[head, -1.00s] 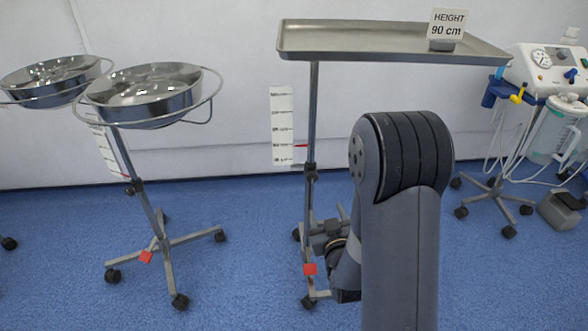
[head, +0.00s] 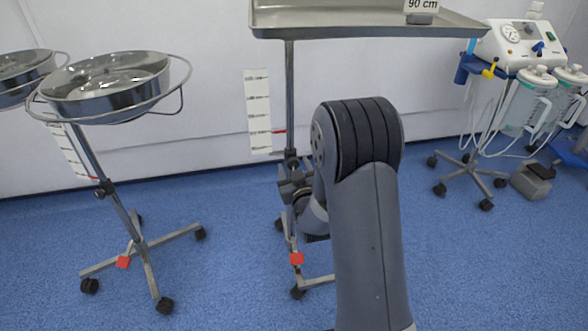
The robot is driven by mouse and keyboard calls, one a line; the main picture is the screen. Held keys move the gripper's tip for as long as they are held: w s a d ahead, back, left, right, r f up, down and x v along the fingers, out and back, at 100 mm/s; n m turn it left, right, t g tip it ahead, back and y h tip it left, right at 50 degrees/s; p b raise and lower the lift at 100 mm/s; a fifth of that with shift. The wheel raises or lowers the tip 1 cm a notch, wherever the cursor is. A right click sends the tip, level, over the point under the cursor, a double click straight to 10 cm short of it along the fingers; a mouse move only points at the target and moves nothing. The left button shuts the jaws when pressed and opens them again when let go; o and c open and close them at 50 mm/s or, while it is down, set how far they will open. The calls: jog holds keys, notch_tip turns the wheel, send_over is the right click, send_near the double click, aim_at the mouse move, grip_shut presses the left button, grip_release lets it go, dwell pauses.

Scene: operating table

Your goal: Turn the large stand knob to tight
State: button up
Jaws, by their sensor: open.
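The large stand is the tall one with a flat steel tray (head: 365,22) on a thin upright pole (head: 290,95). My arm hides part of the gripper and of the stand's base. I cannot tell whether the fingers touch the knob or which way the knob is turned.
A suction unit (head: 520,45) stands at the right.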

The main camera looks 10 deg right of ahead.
jog(key=shift+w, duration=0.25)
jog(key=shift+c, duration=0.4)
jog(key=c, duration=0.9)
